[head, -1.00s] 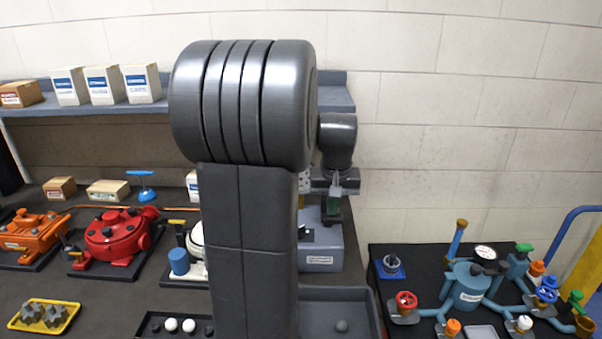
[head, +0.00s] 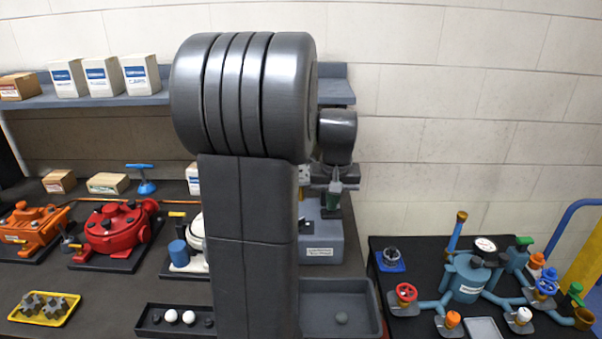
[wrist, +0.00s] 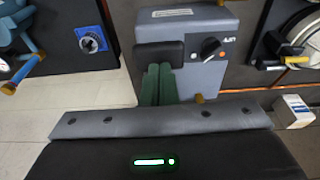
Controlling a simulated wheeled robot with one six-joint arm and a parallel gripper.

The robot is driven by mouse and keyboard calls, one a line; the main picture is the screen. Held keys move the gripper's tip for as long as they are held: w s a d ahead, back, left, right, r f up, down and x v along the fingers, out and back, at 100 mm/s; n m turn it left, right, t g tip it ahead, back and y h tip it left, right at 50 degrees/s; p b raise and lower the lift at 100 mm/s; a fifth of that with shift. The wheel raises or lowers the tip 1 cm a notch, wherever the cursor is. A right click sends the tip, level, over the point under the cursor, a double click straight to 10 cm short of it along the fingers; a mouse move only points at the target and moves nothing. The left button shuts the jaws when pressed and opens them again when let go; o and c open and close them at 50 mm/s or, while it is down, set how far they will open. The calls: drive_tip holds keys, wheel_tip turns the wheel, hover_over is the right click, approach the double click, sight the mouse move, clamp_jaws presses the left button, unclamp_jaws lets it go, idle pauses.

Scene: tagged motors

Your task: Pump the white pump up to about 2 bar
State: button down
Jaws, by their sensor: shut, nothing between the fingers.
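The white pump (head: 197,232) stands on a dark base left of my arm column in the head view, mostly hidden by the column. A blue cylinder (head: 178,253) and a yellow-tipped handle show at its left. In the wrist view part of a round white body, probably this pump (wrist: 312,32), shows at the right edge. Its pressure reading cannot be seen. My gripper (head: 336,186) is shut and empty, in front of the grey box with a black knob (head: 319,255). Its green fingers (wrist: 158,84) overlap this grey box (wrist: 190,78) in the wrist view; contact cannot be told.
A red pump (head: 118,229) and an orange one (head: 30,230) stand further left. A grey tray (head: 372,300) and a black tray with balls (head: 150,320) lie in front. Blue piping with a gauge (head: 485,244) stands on the right table. A shelf (head: 110,103) holds boxes.

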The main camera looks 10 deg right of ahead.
drive_tip(key=shift+f+b, duration=1)
drive_tip(key=shift+f, duration=0.65)
drive_tip(key=shift+r+p, duration=2.05)
drive_tip(key=shift+r, duration=0.4)
drive_tip(key=shift+f, duration=0.1)
drive_tip(key=shift+f+b, duration=1.7)
drive_tip(key=shift+f, duration=0.7)
drive_tip(key=shift+r+p, duration=2.05)
drive_tip(key=shift+r, duration=0.45)
drive_tip(key=shift+f, duration=0.15)
